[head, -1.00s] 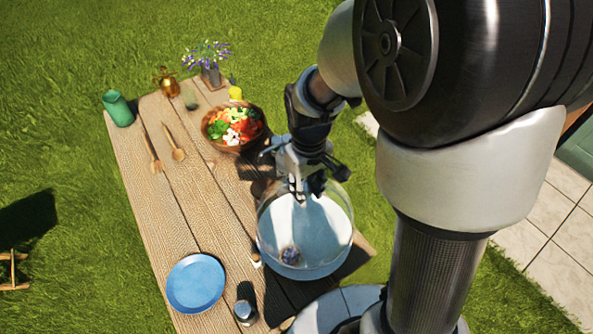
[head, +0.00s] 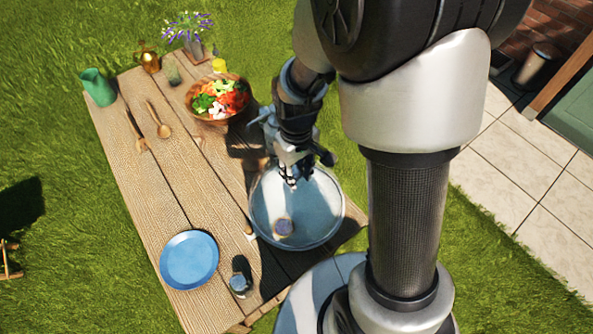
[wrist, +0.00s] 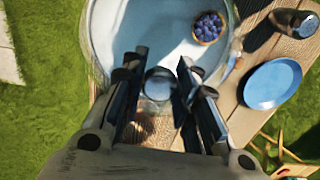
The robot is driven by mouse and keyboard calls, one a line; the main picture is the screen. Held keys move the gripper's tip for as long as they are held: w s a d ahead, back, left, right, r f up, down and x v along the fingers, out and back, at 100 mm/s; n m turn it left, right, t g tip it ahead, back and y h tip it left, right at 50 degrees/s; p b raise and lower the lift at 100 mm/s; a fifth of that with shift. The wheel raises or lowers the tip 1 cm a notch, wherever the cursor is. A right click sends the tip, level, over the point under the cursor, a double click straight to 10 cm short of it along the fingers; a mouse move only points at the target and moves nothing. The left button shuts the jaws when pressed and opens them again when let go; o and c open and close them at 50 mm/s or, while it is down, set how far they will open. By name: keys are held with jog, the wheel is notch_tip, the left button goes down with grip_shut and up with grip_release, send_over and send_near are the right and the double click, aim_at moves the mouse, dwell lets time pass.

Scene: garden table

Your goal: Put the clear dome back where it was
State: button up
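The clear dome (head: 322,190) is see-through and hard to make out. It is at the pale blue round tray (head: 333,226), with its outline nearly on the tray's rim. I cannot tell whether its lower edge touches the tray. My gripper (head: 291,183) is above the dome, pointing down. In the wrist view, the dome's round knob (wrist: 158,84) sits between my gripper's fingers (wrist: 161,66), which appear shut on it.
A blue plate (head: 189,259) and a dark-topped jar (head: 239,283) stand to the left front on the wooden table (head: 150,190). A salad bowl (head: 213,118) stands behind my gripper. Wooden utensils (head: 158,124), a green jug (head: 97,87) and a flower vase (head: 194,50) are farther back.

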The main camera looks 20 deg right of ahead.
jog(key=o, duration=0.4)
jog(key=shift+r, duration=0.1)
notch_tip(320, 180, up, 12)
jog(key=p, duration=0.4)
jog(key=s+r+m+t, duration=0.1)
jog(key=s+r, duration=0.3)
jog(key=s, duration=0.1)
jog(key=s+r+m+t, duration=0.1)
jog(key=s+r+t, duration=0.1)
jog(key=s+r, duration=0.2)
jog(key=s+r+m+t, duration=0.1)
jog(key=s+r, duration=0.3)
jog(key=s, duration=0.2)
jog(key=shift+r+m+t, duration=0.1)
jog(key=shift+m+t, duration=0.2)
jog(key=shift+b, duration=0.3)
notch_tip(320, 180, down, 5)
jog(key=b, duration=0.4)
jog(key=shift+r+b, duration=0.1)
jog(key=shift+b, duration=0.25)
